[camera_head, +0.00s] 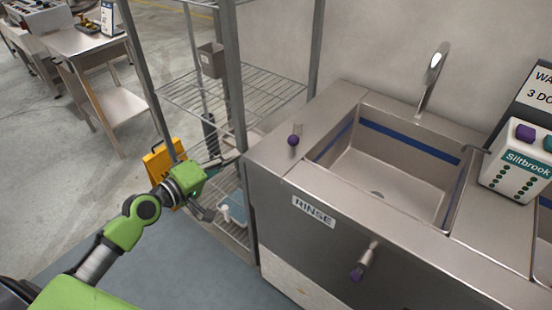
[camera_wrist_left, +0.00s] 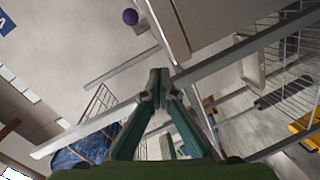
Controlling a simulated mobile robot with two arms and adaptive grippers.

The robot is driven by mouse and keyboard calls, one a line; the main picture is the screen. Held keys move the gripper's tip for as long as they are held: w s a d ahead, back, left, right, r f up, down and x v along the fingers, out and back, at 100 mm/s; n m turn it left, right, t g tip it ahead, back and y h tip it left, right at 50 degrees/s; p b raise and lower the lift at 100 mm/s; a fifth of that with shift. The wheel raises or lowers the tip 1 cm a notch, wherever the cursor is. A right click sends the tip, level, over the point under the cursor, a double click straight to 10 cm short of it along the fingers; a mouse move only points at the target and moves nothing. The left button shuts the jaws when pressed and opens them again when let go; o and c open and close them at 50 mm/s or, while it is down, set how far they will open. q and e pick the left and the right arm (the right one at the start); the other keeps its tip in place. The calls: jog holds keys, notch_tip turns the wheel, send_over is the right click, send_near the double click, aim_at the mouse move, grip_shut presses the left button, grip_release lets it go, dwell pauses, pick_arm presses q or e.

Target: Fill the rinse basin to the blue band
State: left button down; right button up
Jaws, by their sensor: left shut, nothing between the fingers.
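The rinse basin (camera_head: 395,172) is a steel sink with a blue band (camera_head: 410,141) around its upper inner wall. Its floor and drain show, and I see no water in it. A curved tap (camera_head: 434,75) stands behind it. A purple knob (camera_head: 293,141) sits on the left rim, and it also shows in the wrist view (camera_wrist_left: 130,17). A purple-tipped lever (camera_head: 358,271) sticks out of the front panel, right of the RINSE label (camera_head: 313,212). My left gripper (camera_head: 238,158) is left of the basin unit, by the wire rack; its fingertips meet, empty, in the wrist view (camera_wrist_left: 160,78).
A wire rack (camera_head: 232,95) with metal posts stands close to my left arm. A Siltbrook dispenser (camera_head: 520,162) with purple and teal buttons stands right of the basin. A yellow object (camera_head: 160,160) is behind my arm. A steel table (camera_head: 85,45) stands far left.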

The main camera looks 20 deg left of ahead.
pick_arm(q)
notch_tip(320, 180, up, 3)
jog(key=s+d+n+h+b, duration=0.1)
jog(key=h, duration=0.1)
jog(key=p, duration=0.3)
send_near(295, 134)
jog(key=shift+g, duration=0.4)
jog(key=a, duration=0.1)
jog(key=w+a, duration=0.2)
jog(key=shift+w+a+r, duration=0.1)
jog(key=shift+w+r, duration=0.15)
jog(key=shift+r, duration=0.05)
jog(key=d, duration=0.1)
jog(key=d+p, duration=0.1)
jog(key=w+d, duration=0.1)
jog(key=shift+w+d+f, duration=0.1)
jog(key=shift+f, duration=0.3)
jog(key=shift+d+f, duration=0.1)
jog(key=shift+d, duration=0.35)
jog(key=shift+w+f, duration=0.1)
pick_arm(e)
jog(key=r, duration=0.1)
jog(key=s, duration=0.1)
jog(key=r, duration=0.1)
jog(key=shift+s+d+r, duration=0.15)
jog(key=shift+d+r, duration=0.1)
jog(key=shift+r, duration=0.05)
